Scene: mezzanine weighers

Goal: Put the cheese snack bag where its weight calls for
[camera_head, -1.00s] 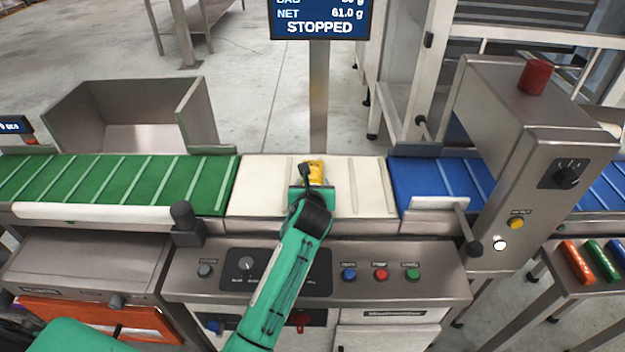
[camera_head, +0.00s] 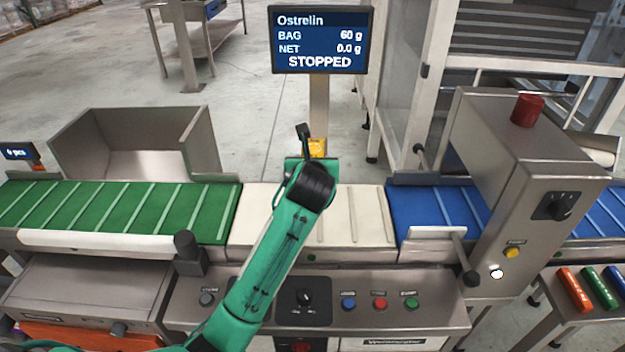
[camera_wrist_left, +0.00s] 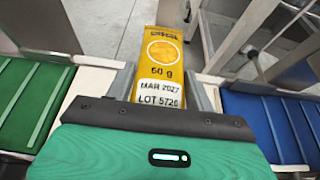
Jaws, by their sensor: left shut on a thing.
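The cheese snack bag (camera_head: 318,147) is yellow, and most of it is hidden behind my left gripper in the head view. In the left wrist view the bag (camera_wrist_left: 160,60) shows "60 g", "MAR 2027" and "LOT 5726". My left gripper (camera_head: 312,160) is shut on the bag and holds it above the white weighing belt (camera_head: 350,215). The display (camera_head: 320,40) reads "Ostrelin", BAG 60 g, NET 0.0 g, STOPPED. My right gripper is not in view.
A green belt (camera_head: 110,210) lies left, with an open metal bin (camera_head: 135,165) behind it. A blue belt (camera_head: 435,205) runs right into a metal housing (camera_head: 530,180) with a red cap. Blue, red and green buttons (camera_head: 380,304) sit in front. Coloured packs (camera_head: 574,288) lie at far right.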

